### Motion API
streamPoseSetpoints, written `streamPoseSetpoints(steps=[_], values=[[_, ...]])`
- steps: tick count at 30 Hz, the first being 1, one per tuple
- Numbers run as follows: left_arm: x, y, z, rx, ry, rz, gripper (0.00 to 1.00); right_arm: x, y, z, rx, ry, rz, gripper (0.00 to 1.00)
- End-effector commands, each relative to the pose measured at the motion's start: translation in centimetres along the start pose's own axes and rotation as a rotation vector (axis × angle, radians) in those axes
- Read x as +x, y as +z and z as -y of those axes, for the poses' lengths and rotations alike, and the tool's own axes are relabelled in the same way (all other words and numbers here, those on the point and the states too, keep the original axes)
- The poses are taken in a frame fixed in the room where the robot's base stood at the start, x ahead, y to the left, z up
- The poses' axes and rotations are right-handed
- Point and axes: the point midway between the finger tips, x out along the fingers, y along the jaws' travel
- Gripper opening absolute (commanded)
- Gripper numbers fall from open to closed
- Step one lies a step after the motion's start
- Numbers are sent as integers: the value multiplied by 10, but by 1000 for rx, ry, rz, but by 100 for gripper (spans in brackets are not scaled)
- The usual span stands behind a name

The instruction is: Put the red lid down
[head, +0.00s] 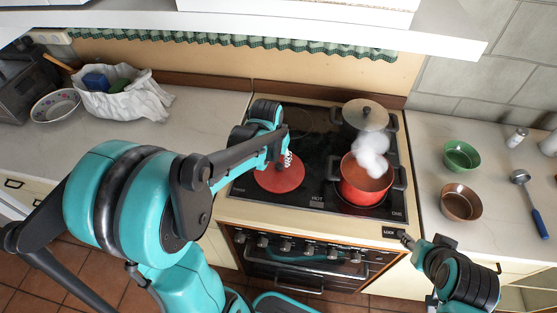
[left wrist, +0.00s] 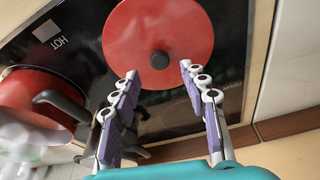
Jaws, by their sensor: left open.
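The red lid (head: 281,176) lies flat on the left part of the black stove top (head: 322,205). In the left wrist view the red lid (left wrist: 185,38) shows its dark knob (left wrist: 160,60) toward me. My left gripper (head: 288,158) is over the lid. In the left wrist view its fingers (left wrist: 157,78) are spread apart, one on each side of the knob and clear of it. The red pot (head: 362,196) stands uncovered to the right, with steam rising from it. My right arm is at the lower right; its gripper (head: 400,237) is small, and I cannot tell its opening.
A dark lidded pot (head: 366,116) stands behind the red pot. A green bowl (head: 461,156), a brown bowl (head: 461,203) and a ladle (head: 530,200) are on the right counter. A white bag (head: 125,97) and a patterned bowl (head: 55,106) are on the left counter, with free room in front.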

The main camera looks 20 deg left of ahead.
Motion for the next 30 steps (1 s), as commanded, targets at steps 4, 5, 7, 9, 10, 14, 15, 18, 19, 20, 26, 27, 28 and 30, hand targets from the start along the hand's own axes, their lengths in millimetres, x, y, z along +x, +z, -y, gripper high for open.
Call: streamPoseSetpoints(steps=[4, 5, 7, 9, 10, 14, 15, 18, 19, 20, 26, 27, 28, 30], values=[[-37, 0, 0, 0, 0, 0, 44, -11, -8, 0, 0, 0, 0, 40], [-42, 0, 0, 0, 0, 0, 44, -13, -9, 0, 0, 0, 0, 40], [-54, 0, 0, 0, 0, 0, 44, -15, -11, 0, 0, 0, 0, 40], [-62, 0, 0, 0, 0, 0, 44, -17, -12, 0, 0, 0, 0, 40], [-65, 0, 0, 0, 0, 0, 44, -18, -12, 0, 0, 0, 0, 40], [-74, 3, -2, 2, 0, -8, 44, -18, -13, 0, 0, 0, 0, 40], [-79, 6, -5, 4, -1, -17, 44, -18, -13, 0, 0, 0, 0, 40], [-94, 21, -15, 14, -1, -60, 44, -18, -13, 0, 0, 0, 0, 40], [-100, 28, -19, 16, -1, -77, 44, -18, -13, 0, 0, 0, 0, 40], [-105, 34, -23, 20, -1, -97, 44, -18, -13, 0, 0, 0, 0, 40], [-130, 82, -47, 45, 8, -234, 44, -18, -13, 0, 0, 0, 0, 40], [-132, 90, -50, 48, 11, -257, 44, -18, -13, 0, 0, 0, 0, 40], [-132, 96, -52, 50, 14, -274, 44, -18, -13, 0, 0, 0, 0, 40], [-134, 106, -57, 55, 19, -306, 44, -18, -13, 0, 0, 0, 0, 40]])
